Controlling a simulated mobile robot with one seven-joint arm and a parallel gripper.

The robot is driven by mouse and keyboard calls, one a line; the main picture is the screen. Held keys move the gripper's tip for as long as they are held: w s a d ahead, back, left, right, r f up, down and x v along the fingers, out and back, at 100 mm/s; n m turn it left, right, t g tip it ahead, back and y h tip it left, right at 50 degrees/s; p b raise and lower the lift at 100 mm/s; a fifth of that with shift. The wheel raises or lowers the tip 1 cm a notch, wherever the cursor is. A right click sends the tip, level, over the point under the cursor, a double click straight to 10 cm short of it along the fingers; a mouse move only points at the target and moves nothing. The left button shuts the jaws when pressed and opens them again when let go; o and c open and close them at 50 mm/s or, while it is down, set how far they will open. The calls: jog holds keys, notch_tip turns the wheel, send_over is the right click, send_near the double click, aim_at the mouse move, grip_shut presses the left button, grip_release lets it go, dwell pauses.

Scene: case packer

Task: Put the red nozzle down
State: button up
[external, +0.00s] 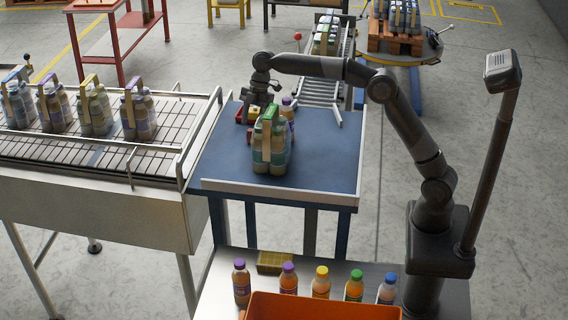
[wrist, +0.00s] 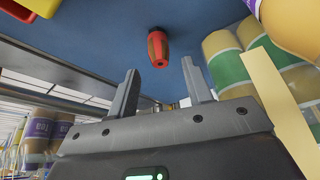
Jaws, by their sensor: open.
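The red nozzle (wrist: 157,47) shows in the wrist view on the blue table top (wrist: 110,30), just beyond my fingertips. It is red with darker green-grey patches, and its narrower end with a small dark hole points toward the camera. My gripper (wrist: 160,72) is open, its two fingers apart with the nozzle ahead of the gap and not held. In the external view my gripper (external: 258,98) is low over the far left part of the blue table (external: 220,165).
A bottle pack with a green handle (external: 268,145) stands close to my gripper; bottles also crowd the wrist view's right side (wrist: 228,68). Red (wrist: 14,10) and yellow (wrist: 42,6) bins lie at upper left. A conveyor (external: 90,155) borders the table's left; the table's front right is clear.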

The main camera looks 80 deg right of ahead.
jog(key=w+v, duration=0.1)
jog(key=v, duration=0.5)
jog(key=shift+s, duration=0.5)
